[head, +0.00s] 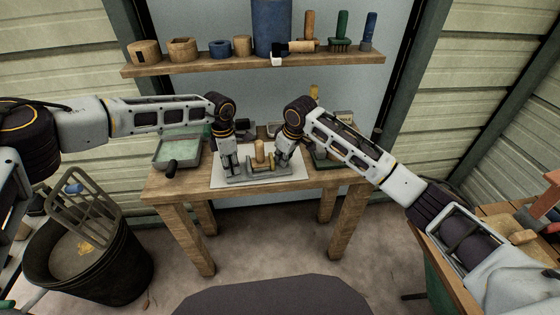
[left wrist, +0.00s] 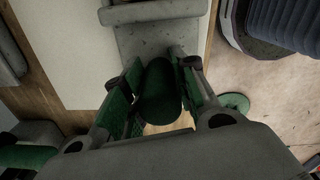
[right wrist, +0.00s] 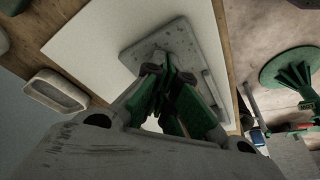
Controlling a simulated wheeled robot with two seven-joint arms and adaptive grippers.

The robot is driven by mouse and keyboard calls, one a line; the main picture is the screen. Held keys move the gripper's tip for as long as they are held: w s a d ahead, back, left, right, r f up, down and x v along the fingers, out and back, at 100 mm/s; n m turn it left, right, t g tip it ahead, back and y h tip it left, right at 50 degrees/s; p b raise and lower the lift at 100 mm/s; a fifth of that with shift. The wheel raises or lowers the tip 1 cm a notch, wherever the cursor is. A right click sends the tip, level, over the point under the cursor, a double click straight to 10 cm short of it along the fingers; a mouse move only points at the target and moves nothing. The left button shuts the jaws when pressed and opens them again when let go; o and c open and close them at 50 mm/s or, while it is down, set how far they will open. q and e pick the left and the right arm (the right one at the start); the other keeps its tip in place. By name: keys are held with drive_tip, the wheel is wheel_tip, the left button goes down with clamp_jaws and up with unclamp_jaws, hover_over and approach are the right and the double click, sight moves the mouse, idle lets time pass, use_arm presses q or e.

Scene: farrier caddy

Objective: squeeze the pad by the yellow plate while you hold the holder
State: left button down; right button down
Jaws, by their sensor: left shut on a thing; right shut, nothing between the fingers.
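The holder's grey base (head: 255,178) lies on a white sheet on the table; in the left wrist view its grey plate (left wrist: 160,38) extends upward from my fingers. A wooden peg (head: 260,151) stands upright at its middle, with a small yellow piece (head: 271,160) right beside it. My left gripper (head: 229,175) is shut at the left end, on a dark green rounded part (left wrist: 160,92). My right gripper (head: 277,163) points down over the right end, its fingers (right wrist: 168,95) closed together with nothing between them. The pad is not clearly distinguishable; the arms hide part of the holder.
A green-based item (head: 330,158) is at the right. A shelf (head: 255,64) with brushes and wooden blocks hangs behind. A black bin (head: 90,262) stands on the floor at left.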

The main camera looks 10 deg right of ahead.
drive_tip(key=shift+r, duration=0.15)
drive_tip(key=shift+r, duration=1.5)
drive_tip(key=shift+r, duration=0.1)
drive_tip(key=shift+d+r, duration=0.3)
drive_tip(key=shift+r, duration=0.6)
drive_tip(key=shift+d+r, duration=0.25)
drive_tip(key=shift+r, duration=0.6)
use_arm(q)
drive_tip(key=c, duration=1.1)
unclamp_jaws()
drive_tip(key=shift+o, duration=0.2)
